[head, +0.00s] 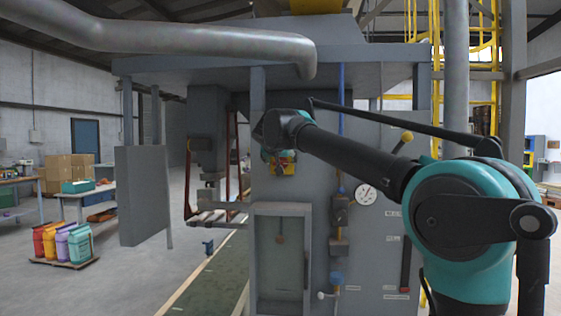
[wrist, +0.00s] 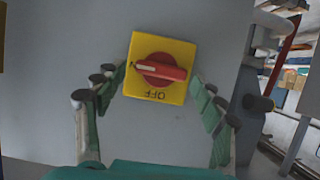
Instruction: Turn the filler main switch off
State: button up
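The filler main switch (wrist: 162,68) is a red rotary knob on a square yellow plate on the grey cabinet side. In the wrist view its bar lies nearly level, with a small mark at its left end. "OFF" reads upside down on the plate below the knob. In the head view the yellow plate (head: 289,170) shows partly, the rest hidden by my gripper (head: 277,156). My gripper is open, also in the wrist view (wrist: 158,78), with its green-padded fingers spread to either side of the plate. I see nothing between the fingers touching the knob.
A grey pipe (head: 170,38) runs overhead. A grey panel (head: 142,195) stands to the left. Coloured sacks (head: 62,243) lie on a pallet farther left, with open floor nearby.

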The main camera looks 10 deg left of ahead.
jog(key=c, duration=0.9)
jog(key=shift+c, duration=0.2)
jog(key=n+t+h, duration=0.1)
jog(key=n+h, duration=0.1)
jog(key=n, duration=0.2)
jog(key=a+f+n+t+h, duration=0.1)
jog(key=n+h, duration=0.1)
jog(key=n, duration=0.3)
jog(key=n+h, duration=0.3)
jog(key=n, duration=0.1)
jog(key=shift+a+f+t, duration=0.2)
jog(key=shift+a+t, duration=0.05)
jog(key=shift+t, duration=0.15)
jog(key=shift+n, duration=0.4)
jog(key=o, duration=1.1)
